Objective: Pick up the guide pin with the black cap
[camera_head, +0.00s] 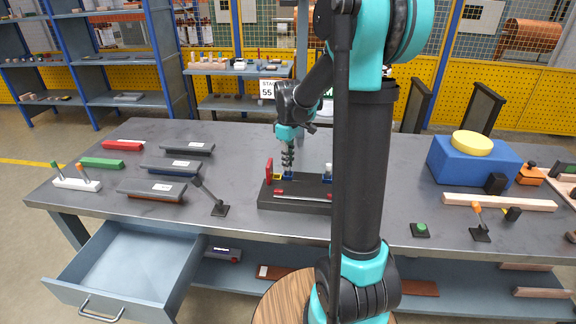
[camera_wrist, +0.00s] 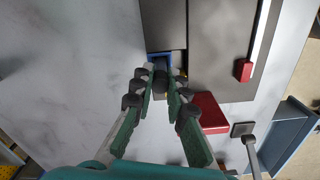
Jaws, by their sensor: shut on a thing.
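My gripper (camera_head: 288,170) points straight down over the left part of a dark fixture block (camera_head: 300,202) on the bench. In the wrist view its fingers (camera_wrist: 160,88) are closed in on a small black piece, which looks like the black cap of the guide pin (camera_wrist: 160,78). The fingers hide most of the pin. A blue piece (camera_wrist: 157,57) lies right by the fingertips, at the block's edge; I cannot tell whether the pin still sits in it. A red upright piece (camera_head: 269,172) stands just left of my gripper.
A red-ended rod (camera_head: 290,194) lies along the block's front. A jointed lamp-like stand (camera_head: 213,199) is to the left, beside dark slabs (camera_head: 152,188). A drawer (camera_head: 130,262) hangs open at front left. A blue box (camera_head: 465,165) with a yellow top stands right.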

